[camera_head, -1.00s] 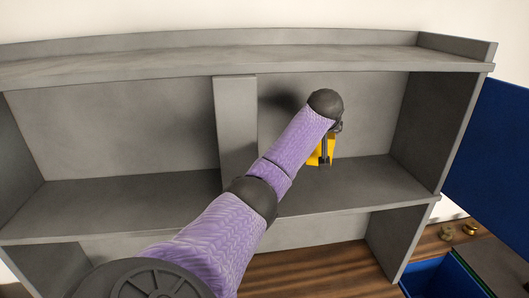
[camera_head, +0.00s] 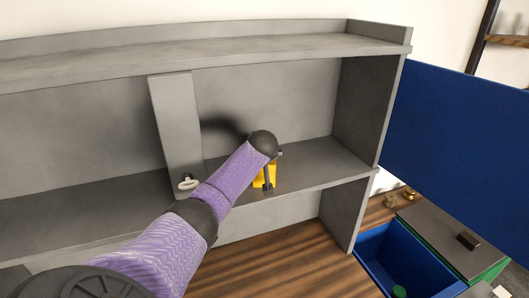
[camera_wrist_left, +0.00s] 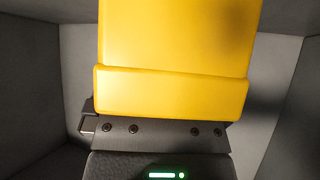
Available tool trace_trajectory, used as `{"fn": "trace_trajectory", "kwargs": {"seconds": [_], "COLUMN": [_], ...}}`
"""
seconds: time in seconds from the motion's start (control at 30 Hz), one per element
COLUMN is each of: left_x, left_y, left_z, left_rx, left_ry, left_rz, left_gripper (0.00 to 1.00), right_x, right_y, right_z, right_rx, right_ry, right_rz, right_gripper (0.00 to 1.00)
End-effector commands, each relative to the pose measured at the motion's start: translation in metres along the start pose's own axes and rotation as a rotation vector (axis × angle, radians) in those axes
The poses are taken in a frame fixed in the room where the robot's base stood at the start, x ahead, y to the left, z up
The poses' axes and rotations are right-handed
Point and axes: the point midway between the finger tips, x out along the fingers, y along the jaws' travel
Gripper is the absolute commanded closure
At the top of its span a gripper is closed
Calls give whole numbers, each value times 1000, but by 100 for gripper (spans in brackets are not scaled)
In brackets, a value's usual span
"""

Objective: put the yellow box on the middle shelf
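The yellow box (camera_head: 259,181) is in the right compartment of the grey shelf unit, low over the middle shelf (camera_head: 310,170). I cannot tell whether it touches the board. My left arm hides part of it. My left gripper (camera_head: 269,179) is at the box, with a dark finger across its face. In the left wrist view the yellow box (camera_wrist_left: 175,45) fills the upper middle, right against the gripper's palm; the fingertips are hidden, but the gripper appears shut on it. My right gripper is not in view.
A grey divider (camera_head: 175,120) stands left of my arm, with a pale ring-shaped thing (camera_head: 188,184) near its foot. A side wall (camera_head: 365,110) bounds the right. A blue panel (camera_head: 460,125) and a blue bin (camera_head: 385,260) are further right. The shelf right of the box is clear.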

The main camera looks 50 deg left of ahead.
Motion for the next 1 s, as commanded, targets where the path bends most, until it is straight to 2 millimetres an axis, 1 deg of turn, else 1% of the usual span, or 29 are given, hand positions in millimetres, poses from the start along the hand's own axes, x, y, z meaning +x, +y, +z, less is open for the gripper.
{"fn": "trace_trajectory", "kwargs": {"seconds": [0.23, 0.37, 0.57, 0.83, 0.9, 1.0], "left_x": [-3, -15, -46, -101, -111, -119], "left_y": [0, 0, 1, 0, 0, 0], "left_z": [-3, -3, -3, -2, -2, -2], "left_rx": [1, 2, 1, 1, 1, 1], "left_ry": [1, 1, 3, 3, 3, 0], "left_rz": [1, 1, 3, 1, 1, 0], "left_gripper": [0, 0, 0, 0, 0, 0], "right_x": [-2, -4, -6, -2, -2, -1], "right_y": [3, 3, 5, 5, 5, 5], "right_z": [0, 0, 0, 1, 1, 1], "right_rx": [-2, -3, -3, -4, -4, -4], "right_ry": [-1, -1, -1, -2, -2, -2], "right_rz": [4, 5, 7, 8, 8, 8], "right_gripper": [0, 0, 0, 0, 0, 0]}}
